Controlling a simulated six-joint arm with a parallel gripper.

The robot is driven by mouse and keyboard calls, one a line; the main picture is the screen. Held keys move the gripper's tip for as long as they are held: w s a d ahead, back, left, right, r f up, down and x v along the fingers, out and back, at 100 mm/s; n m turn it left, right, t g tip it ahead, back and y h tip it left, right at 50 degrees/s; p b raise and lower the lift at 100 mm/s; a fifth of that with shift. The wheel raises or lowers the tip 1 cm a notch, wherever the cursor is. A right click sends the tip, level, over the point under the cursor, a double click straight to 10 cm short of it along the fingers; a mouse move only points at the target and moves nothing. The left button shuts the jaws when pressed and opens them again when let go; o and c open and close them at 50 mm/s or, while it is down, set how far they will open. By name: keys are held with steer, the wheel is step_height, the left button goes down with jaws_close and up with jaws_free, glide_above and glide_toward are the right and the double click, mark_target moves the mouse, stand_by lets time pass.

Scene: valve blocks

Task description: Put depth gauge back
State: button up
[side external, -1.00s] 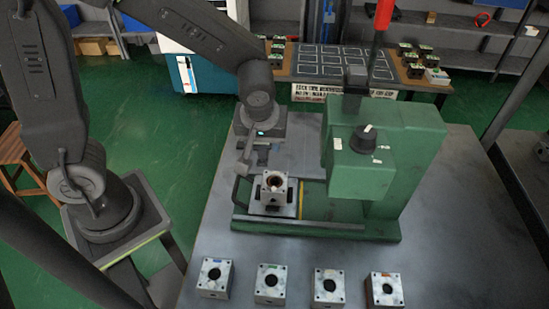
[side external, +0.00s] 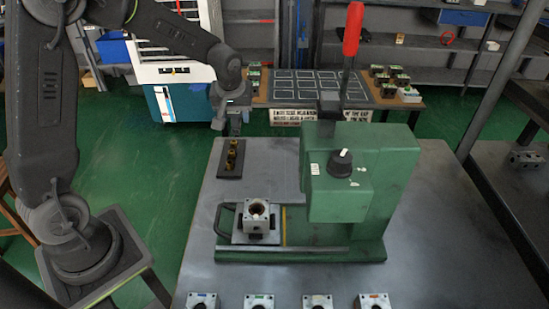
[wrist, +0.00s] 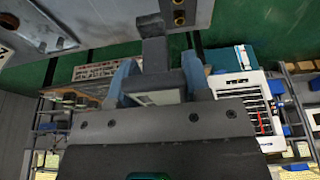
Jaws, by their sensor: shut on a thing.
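My gripper (side external: 235,128) hangs over the far left edge of the grey work table, behind the dark plate with brass bushings. In the wrist view its two blue-grey fingers are closed around a plain grey piece (wrist: 154,50), which looks like the depth gauge. The piece sticks out beyond the fingertips; its lower part is hidden between them. A valve block (side external: 257,214) with a round bore sits upright in the fixture of the green press, well in front of my gripper and apart from it.
The green press (side external: 350,190) with its red-handled lever (side external: 353,28) stands right of the block. The bushing plate (side external: 229,172) lies at the table's back left. Several valve blocks (side external: 260,301) line the front. A bench with a marked board (side external: 306,88) stands behind, across green floor.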

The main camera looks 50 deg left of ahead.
steer(key=w+a+f, duration=0.5)
steer(key=a, duration=0.1)
steer(key=w+d+f, duration=0.2)
steer(key=d, duration=0.1)
steer(key=w+d+f, duration=0.2)
steer(key=d, duration=0.1)
steer(key=w+d+f, duration=0.2)
steer(key=d, duration=0.1)
steer(key=shift+w+d+f, duration=0.15)
steer(key=shift+w+d, duration=0.1)
steer(key=shift+w, duration=0.1)
steer(key=shift+f, duration=2)
steer(key=shift+f, duration=0.2)
steer(key=o, duration=1.1)
